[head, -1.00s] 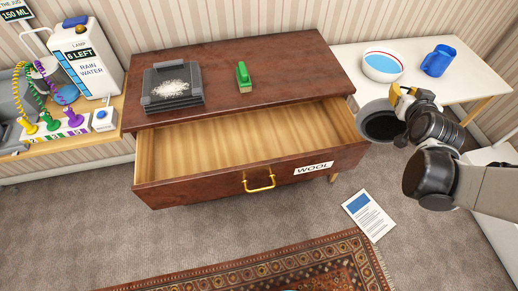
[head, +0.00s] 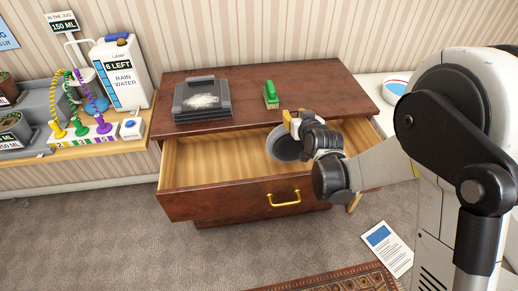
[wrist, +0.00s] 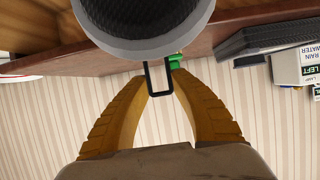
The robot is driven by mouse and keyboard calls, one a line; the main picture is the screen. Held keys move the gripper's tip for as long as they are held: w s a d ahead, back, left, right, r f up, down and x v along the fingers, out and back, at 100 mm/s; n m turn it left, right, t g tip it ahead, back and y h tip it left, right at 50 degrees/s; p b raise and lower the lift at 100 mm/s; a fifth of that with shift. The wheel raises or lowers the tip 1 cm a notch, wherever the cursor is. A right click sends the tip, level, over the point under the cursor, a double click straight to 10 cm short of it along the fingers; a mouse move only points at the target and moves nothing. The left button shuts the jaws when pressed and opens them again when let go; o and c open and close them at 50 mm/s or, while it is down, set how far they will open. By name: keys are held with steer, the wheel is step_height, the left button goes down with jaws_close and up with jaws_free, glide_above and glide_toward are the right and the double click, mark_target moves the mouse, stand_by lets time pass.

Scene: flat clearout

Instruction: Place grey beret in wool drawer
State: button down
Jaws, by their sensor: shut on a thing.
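The grey beret (head: 285,148) hangs from my gripper (head: 291,122) over the right part of the open wool drawer (head: 235,203). In the wrist view the beret (wrist: 155,28) fills the top middle, with a dark loop between the yellow fingertips (wrist: 160,78). My gripper is shut on the beret. The drawer is pulled out and its visible pale wooden floor is bare. My arm covers the drawer front's right end, so its label is hidden. I cannot tell how far the beret is above the drawer floor.
On the dresser top (head: 240,102) are a grey tray with white material (head: 203,99) and a green-handled brush (head: 271,94). A side table with a bowl (head: 396,84) stands at right. A jug and coloured coils crowd the left bench. A paper (head: 388,248) lies on the floor.

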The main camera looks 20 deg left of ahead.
steer(key=a+f+b, duration=0.1)
steer(key=a+f, duration=0.2)
steer(key=s+a+f+b, duration=0.1)
steer(key=a+f+b, duration=0.1)
steer(key=a+f, duration=0.1)
steer(key=a+f+b, duration=0.2)
steer(key=a+f, duration=0.1)
steer(key=shift+s+f, duration=0.2)
steer(key=shift+f, duration=0.15)
steer(key=c, duration=1.1)
jaws_free()
